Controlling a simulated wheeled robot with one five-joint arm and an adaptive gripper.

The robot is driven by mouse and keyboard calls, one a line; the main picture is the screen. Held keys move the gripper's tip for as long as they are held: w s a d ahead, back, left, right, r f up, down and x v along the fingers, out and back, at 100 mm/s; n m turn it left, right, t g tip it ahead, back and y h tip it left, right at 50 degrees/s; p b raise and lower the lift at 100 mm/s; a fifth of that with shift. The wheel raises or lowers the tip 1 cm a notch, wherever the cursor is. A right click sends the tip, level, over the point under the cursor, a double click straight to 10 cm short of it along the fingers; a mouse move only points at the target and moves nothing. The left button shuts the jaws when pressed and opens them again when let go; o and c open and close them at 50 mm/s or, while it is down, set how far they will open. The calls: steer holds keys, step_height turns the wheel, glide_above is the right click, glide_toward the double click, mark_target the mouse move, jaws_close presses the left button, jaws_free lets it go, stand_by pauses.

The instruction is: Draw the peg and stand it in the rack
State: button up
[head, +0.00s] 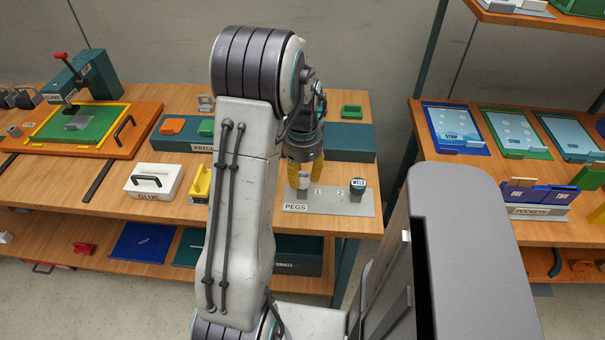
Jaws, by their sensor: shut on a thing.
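My gripper (303,176) points down over the left part of the grey rack plate (330,203) labelled PEGS. Its yellow fingers are shut on a pale peg (304,178), of which only a small part shows between them. I cannot tell whether the peg touches the rack. The plate carries the marks 1 and 2. A dark teal block marked WELD (358,187) stands at the right, by the mark 2. My arm hides the area left of the rack.
A long teal box (345,143) lies behind the rack, with a green tray (351,111) beyond it. A white GLUE box (153,182) and a yellow holder (200,184) stand to the left. The bench's right edge is close to the rack; a second bench (530,190) stands across a gap.

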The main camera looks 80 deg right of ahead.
mark_target(303, 176)
steer(key=shift+f+b, duration=0.45)
steer(key=shift+f, duration=0.15)
steer(key=o, duration=1.2)
steer(key=shift+o, duration=0.2)
steer(key=shift+r, duration=0.15)
step_height(303, 176, up, 12)
stand_by(0.6)
